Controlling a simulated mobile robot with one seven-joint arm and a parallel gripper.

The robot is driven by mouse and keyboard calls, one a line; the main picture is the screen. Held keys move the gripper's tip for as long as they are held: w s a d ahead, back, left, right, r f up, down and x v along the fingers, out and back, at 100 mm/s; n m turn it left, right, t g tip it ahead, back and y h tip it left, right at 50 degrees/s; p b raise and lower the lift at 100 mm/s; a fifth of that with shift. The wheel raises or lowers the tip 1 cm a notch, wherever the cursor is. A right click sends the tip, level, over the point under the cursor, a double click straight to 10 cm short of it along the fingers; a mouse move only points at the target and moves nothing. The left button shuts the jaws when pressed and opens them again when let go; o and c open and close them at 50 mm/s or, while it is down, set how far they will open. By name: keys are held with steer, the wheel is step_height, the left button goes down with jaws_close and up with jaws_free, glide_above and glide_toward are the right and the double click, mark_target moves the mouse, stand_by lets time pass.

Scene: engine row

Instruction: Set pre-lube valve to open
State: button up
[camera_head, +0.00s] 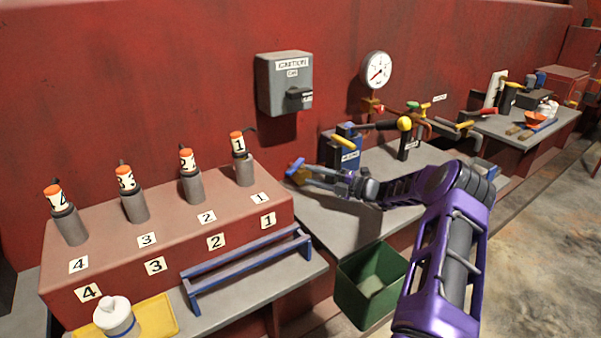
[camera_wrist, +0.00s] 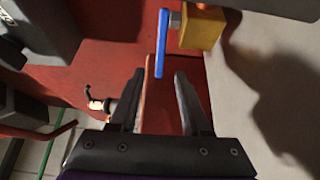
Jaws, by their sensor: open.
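A valve with a flat blue lever (camera_head: 295,167) and a small yellow body stands at the engine block's right end. I take it for the pre-lube valve, though no readable label shows on it. In the wrist view the blue lever (camera_wrist: 162,45) points down the picture beside the yellow body (camera_wrist: 202,27). My gripper (camera_head: 308,170) is close to the lever on its right. In the wrist view my gripper (camera_wrist: 160,78) is open, and the lever's near end shows between the fingertips. Whether they touch it I cannot tell.
A red block (camera_head: 170,222) with several numbered plugs is left of the valve. A blue box (camera_head: 347,150) with a yellow lever stands behind my gripper. A green bin (camera_head: 367,287) is below. An ignition box (camera_head: 284,84) and a gauge (camera_head: 376,70) are on the wall.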

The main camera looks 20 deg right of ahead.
steer(key=v, duration=1.1)
steer(key=shift+s+d, duration=0.15)
